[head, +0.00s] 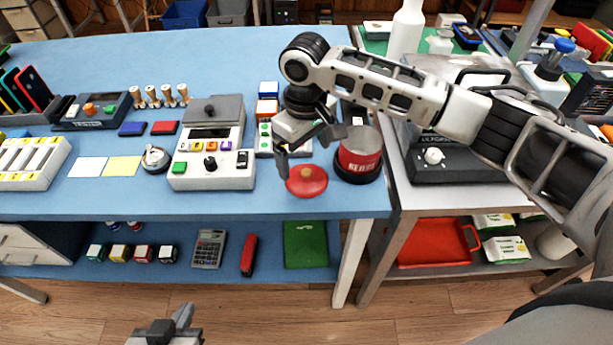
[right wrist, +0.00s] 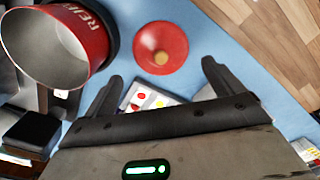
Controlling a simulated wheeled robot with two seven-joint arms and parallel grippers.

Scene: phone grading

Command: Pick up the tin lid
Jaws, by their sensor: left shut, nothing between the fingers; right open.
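The tin lid (head: 307,181) is a round red disc with a tan knob in its middle. It lies on the blue table near the front edge, just left of the open red tin (head: 360,152). The lid also shows in the right wrist view (right wrist: 160,48), ahead of the fingertips and between them. The tin (right wrist: 60,45) is left of it there. My right gripper (head: 308,155) is open and empty above the lid, in the right wrist view too (right wrist: 162,75). My left gripper (head: 168,330) is shut and empty, low at the bottom of the head view, away from the table.
A grey tester (head: 212,165) with coloured buttons stands left of the lid. A white tray with coloured dots (head: 291,145) lies behind the lid. The blue table's front edge (head: 240,205) is close to the lid. A grey bench (head: 400,180) adjoins on the right.

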